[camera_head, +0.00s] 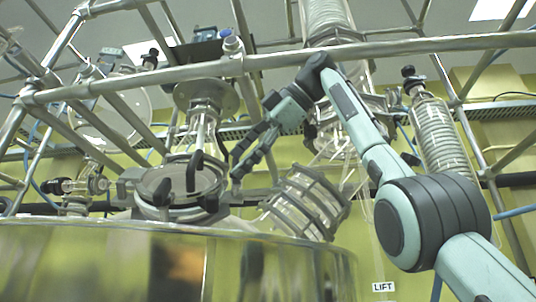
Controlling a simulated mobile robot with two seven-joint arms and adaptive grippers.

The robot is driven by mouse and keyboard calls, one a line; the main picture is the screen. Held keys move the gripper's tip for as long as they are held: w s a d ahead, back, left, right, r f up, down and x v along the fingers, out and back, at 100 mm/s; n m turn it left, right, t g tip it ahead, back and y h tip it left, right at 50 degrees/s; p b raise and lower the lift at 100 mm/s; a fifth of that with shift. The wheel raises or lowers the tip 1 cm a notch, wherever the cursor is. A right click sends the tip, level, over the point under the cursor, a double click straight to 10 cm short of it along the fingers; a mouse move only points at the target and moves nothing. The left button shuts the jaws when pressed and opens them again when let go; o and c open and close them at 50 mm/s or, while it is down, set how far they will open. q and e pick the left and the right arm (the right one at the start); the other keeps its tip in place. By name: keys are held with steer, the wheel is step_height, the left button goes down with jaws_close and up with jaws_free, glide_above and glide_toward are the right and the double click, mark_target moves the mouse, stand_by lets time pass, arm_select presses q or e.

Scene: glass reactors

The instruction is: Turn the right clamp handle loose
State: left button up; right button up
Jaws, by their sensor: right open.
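Black clamp handles stand around the round glass lid (180,182) on top of the steel vessel. The rightmost visible one (210,201) is at the lid's front right; another handle (194,170) stands upright behind it, and a third (161,191) is to the left. I cannot tell for sure which is the task's right clamp handle. My right gripper (239,162) comes down from the upper right, open and empty. Its fingers are just right of the lid, apart from the handles in the picture; the depth gap is unclear. My left gripper is out of view.
A metal pipe frame (390,47) crosses above and behind my right arm. The shiny steel vessel (80,255) fills the lower left. A ribbed glass joint (306,203) sits right of the gripper. A coiled glass condenser (438,135) hangs at the right.

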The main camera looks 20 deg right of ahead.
steer(key=s+d, duration=0.6)
steer(key=s, duration=0.4)
steer(key=shift+s, duration=0.25)
steer(key=shift+w, duration=0.1)
steer(key=w+a, duration=0.2)
steer(key=w, duration=0.1)
steer(key=w+a, duration=0.2)
steer(key=w, duration=0.1)
steer(key=w+a, duration=0.2)
steer(key=w, duration=0.2)
steer(key=shift+w+a+f, duration=0.25)
steer(key=shift+w+f, duration=0.05)
steer(key=shift+w, duration=0.35)
steer(key=shift+s, duration=0.1)
